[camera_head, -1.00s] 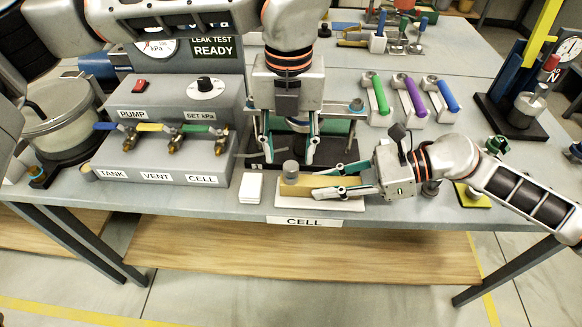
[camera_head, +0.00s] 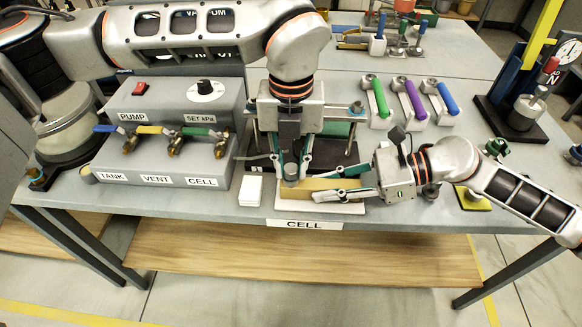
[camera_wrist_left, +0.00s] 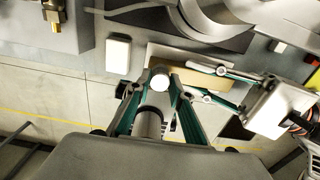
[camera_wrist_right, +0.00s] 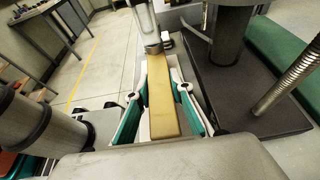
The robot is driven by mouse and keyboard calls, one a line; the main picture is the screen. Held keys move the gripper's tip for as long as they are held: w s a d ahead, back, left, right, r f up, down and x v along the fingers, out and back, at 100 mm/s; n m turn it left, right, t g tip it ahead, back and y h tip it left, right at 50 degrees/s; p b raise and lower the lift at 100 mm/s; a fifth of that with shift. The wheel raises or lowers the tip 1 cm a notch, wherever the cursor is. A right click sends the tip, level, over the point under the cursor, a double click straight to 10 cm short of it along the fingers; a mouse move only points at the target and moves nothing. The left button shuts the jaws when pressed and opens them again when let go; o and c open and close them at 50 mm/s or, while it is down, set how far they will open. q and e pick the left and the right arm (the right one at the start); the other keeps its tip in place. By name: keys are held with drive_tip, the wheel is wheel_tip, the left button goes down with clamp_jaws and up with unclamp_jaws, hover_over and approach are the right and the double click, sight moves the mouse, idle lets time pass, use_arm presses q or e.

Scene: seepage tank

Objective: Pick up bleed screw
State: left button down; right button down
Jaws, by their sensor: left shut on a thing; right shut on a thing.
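The bleed screw appears to be the grey cylinder (camera_head: 291,171) at the left end of a long tan block (camera_head: 322,184). My left gripper (camera_head: 292,180) reaches down from above, its fingers shut on the cylinder. The cylinder's bright round top also shows between those fingertips in the left wrist view (camera_wrist_left: 160,82). My right gripper (camera_head: 322,194) comes from the right and is shut on the tan block's sides. In the right wrist view the tan block (camera_wrist_right: 163,110) lies lengthwise between the fingers. I cannot tell whether the screw is clear of the block.
A small white block (camera_head: 251,190) lies left of the tan block. The valve console (camera_head: 165,160) stands further left. Behind the left gripper is a dark base (camera_head: 345,152) with a green part. Several coloured handles (camera_head: 411,98) lie at the back right. The table's front edge is close.

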sight(291, 168)
use_arm(q)
wheel_tip(291, 168, up, 10)
idle(0.5)
use_arm(e)
drive_tip(key=c, duration=1.7)
unclamp_jaws()
